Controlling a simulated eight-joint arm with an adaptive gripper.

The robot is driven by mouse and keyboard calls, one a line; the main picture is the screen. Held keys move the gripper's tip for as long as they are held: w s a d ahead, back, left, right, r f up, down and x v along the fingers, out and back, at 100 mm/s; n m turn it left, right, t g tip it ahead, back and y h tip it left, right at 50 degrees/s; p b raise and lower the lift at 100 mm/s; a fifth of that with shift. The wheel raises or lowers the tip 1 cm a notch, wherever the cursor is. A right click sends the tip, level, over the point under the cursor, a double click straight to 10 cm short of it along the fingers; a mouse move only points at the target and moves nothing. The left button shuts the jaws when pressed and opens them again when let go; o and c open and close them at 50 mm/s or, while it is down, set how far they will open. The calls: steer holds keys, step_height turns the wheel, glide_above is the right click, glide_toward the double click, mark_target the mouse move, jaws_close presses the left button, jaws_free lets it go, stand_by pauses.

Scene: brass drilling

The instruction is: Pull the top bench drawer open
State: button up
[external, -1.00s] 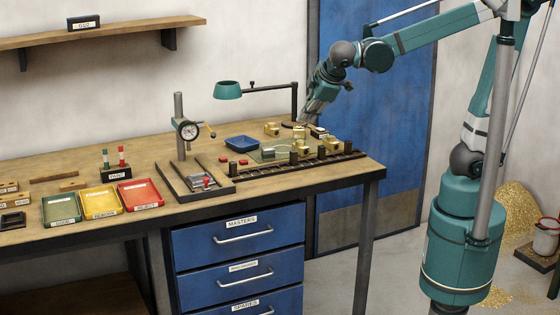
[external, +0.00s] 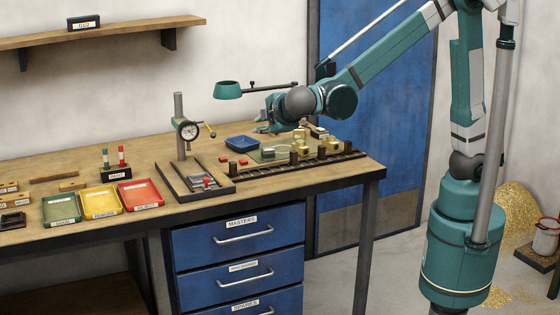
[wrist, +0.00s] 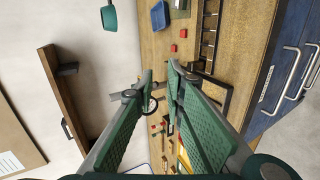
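The top bench drawer (external: 195,241) is a blue front labelled "MASTERS", under the right part of the bench. It is shut, flush with the drawers below. Its silver bar handle (external: 243,237) is clear, and it also shows at the right of the wrist view (wrist: 288,82). My gripper (external: 264,127) is above the bench top beside the blue tray, well above and behind the drawer front, touching no handle. In the wrist view its two green fingers (wrist: 160,72) are apart with nothing between them. The fingertips are partly hard to make out in the external view.
Two more blue drawers (external: 190,284) sit below. The dial gauge stand (external: 181,140), blue tray (external: 241,143), brass parts with a dark rail (external: 320,164), and coloured trays (external: 100,202) stand on the bench. A lamp (external: 228,90) is close to my gripper. Floor before the drawers looks clear.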

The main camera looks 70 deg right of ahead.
steer(key=a+f+t+h, duration=0.2)
steer(key=a+t, duration=0.1)
steer(key=a, duration=1.2)
glide_toward(240, 238)
steer(key=x, duration=0.3)
steer(key=shift+s+a+n+b, duration=0.1)
steer(key=shift+s+n+b, duration=0.05)
steer(key=shift+n+b, duration=0.2)
steer(key=shift+b+x, duration=0.9)
steer(key=shift+x, duration=3)
jaws_close()
steer(key=shift+s, duration=0.1)
